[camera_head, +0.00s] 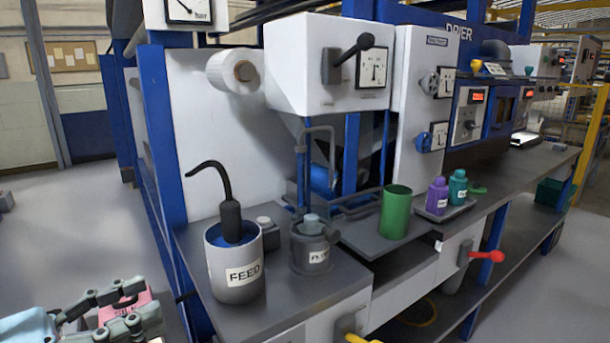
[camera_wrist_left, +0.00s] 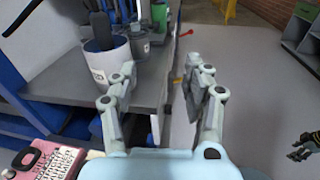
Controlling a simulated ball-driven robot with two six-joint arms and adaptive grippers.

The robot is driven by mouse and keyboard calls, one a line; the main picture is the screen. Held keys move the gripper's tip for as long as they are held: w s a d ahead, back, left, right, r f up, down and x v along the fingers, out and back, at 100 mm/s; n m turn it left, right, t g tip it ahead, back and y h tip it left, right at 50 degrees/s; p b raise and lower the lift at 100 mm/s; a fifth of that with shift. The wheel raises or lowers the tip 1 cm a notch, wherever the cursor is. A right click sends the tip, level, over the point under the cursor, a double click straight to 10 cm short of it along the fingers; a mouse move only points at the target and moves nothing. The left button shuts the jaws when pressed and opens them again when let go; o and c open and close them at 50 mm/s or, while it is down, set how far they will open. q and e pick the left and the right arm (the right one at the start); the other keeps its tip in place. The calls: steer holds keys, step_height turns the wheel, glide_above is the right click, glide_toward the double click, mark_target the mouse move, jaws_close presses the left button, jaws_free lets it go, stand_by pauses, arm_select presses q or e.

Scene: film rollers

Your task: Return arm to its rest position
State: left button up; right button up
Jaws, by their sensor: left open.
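My left gripper (camera_head: 140,303) is at the bottom left of the head view, its pale jointed fingers spread apart. It also shows in the left wrist view (camera_wrist_left: 166,82), open with nothing between its fingertips. It is left of and in front of the bench, apart from the grey FEED pot (camera_head: 237,280). A pink labelled box (camera_head: 112,308) is partly hidden behind its fingers in the head view. In the left wrist view, a dark jointed gripper at the right edge (camera_wrist_left: 304,147) looks like my right one; it is small and cut off.
The bench (camera_head: 330,295) carries the FEED pot, a grey lidded pot (camera_head: 310,252), a green cup (camera_head: 396,215), and purple (camera_head: 437,196) and teal (camera_head: 458,187) bottles. A red lever (camera_head: 487,257) sticks out at the front. Open floor (camera_head: 60,230) lies left.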

arm_select(q)
steer(key=s+d+f+m+g+y, duration=0.25)
steer(key=s+f+m, duration=0.2)
steer(key=m, duration=0.45)
steer(key=s+d+f+m+g+y, duration=0.1)
steer(key=s+d+f+m+g, duration=0.3)
steer(key=m, duration=0.5)
steer(key=s+a+f+m+g+y, duration=0.1)
steer(key=s+a+m+y, duration=0.3)
steer(key=a+y, duration=0.15)
steer(key=s+a+f+m+g+y, duration=0.1)
steer(key=s+a+m+y, duration=0.3)
steer(key=a, duration=0.3)
steer(key=s+a+f+g+y+b, duration=0.1)
steer(key=a+f, duration=0.1)
steer(key=f, duration=1.1)
steer(key=s+a+f+g, duration=0.1)
steer(key=f, duration=1.2)
steer(key=s+a+f+b, duration=0.1)
steer(key=s+f, duration=1.6)
steer(key=s, duration=0.1)
steer(key=shift+a+f+g, duration=0.25)
steer(key=shift+f+g, duration=0.1)
steer(key=shift+g, duration=0.1)
arm_select(e)
step_height(320, 180, down, 2)
steer(key=shift+s+f, duration=0.1)
steer(key=shift+s, duration=0.05)
